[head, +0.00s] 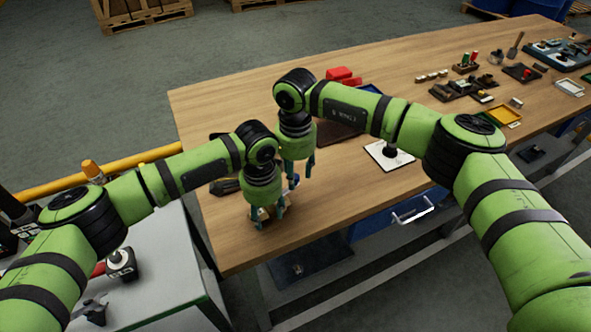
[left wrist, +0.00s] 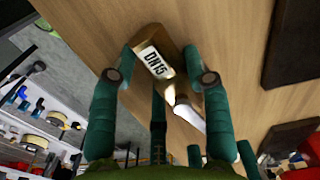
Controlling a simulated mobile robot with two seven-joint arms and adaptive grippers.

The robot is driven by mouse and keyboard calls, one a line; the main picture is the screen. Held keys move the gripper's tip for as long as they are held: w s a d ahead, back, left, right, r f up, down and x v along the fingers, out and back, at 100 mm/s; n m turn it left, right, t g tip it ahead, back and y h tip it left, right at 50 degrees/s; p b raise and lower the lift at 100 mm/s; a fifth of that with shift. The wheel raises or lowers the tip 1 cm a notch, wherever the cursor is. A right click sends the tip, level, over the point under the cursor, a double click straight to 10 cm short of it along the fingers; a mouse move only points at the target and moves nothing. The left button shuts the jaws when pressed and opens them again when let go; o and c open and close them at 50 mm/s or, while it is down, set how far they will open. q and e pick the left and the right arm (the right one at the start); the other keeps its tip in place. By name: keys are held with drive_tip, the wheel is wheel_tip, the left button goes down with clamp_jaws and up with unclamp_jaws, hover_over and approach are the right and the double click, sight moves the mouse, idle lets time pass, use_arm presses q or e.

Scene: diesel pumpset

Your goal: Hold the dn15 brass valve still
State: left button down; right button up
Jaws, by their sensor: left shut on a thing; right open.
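The brass valve (left wrist: 176,72) carries a white label reading DN15 and lies between the teal fingers of my left gripper (left wrist: 160,77) in the left wrist view. A pale, lever-like piece (left wrist: 188,116) shows at its lower end. In the head view my left gripper (head: 267,220) points down at the near left part of the workbench, shut on the valve, which is mostly hidden by the fingers. My right gripper (head: 300,175) is open, pointing down just behind and right of the left one. I see nothing clear between its fingers.
The wooden workbench (head: 225,110) has bare wood at its left and front. A white square plate with a black knob (head: 390,152) lies right of my grippers. A red object (head: 343,76) is behind my right arm. Trays and small parts fill the far right. A grey side table (head: 165,270) stands lower left.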

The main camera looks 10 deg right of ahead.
drive_tip(key=shift+c, duration=0.4)
clamp_jaws()
drive_tip(key=shift+w+a+n, duration=0.3)
drive_tip(key=shift+w+n, duration=0.05)
drive_tip(key=shift+n, duration=0.45)
drive_tip(key=shift+o, duration=0.4)
unclamp_jaws()
